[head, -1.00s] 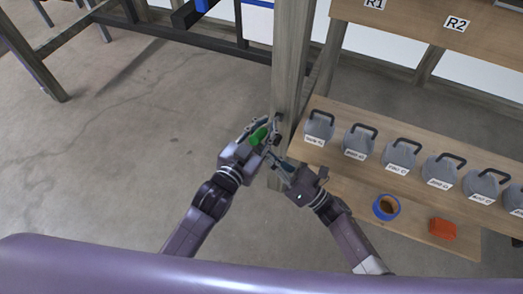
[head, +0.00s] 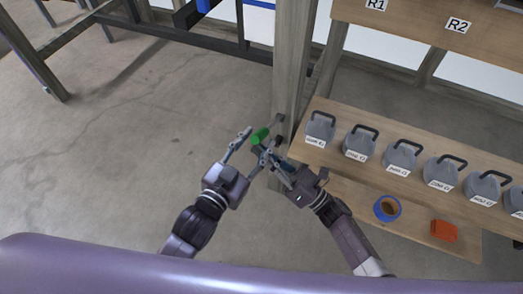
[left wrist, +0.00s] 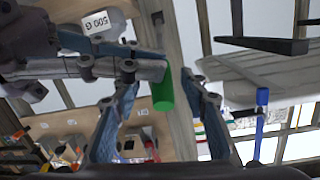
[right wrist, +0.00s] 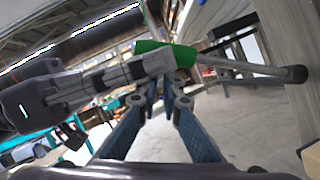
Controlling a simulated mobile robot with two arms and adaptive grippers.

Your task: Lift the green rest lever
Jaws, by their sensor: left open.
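The green rest lever handle (head: 260,135) sticks out beside the wooden post (head: 291,70). My left gripper (head: 257,146) is open, its fingers apart just short of the handle on the near side. In the left wrist view, the green handle (left wrist: 163,95) shows between and beyond the open fingertips. My right gripper (head: 268,158) is close to the post, just below the handle. In the right wrist view, its fingertips are close together in front of the green handle (right wrist: 165,51). Whether they hold anything there is unclear.
Several grey weights with black handles, such as one nearby (head: 320,130), stand on a wooden shelf (head: 420,163) to the right. A blue tape roll (head: 387,208) and an orange block (head: 443,230) lie on a lower board. The floor at left is clear.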

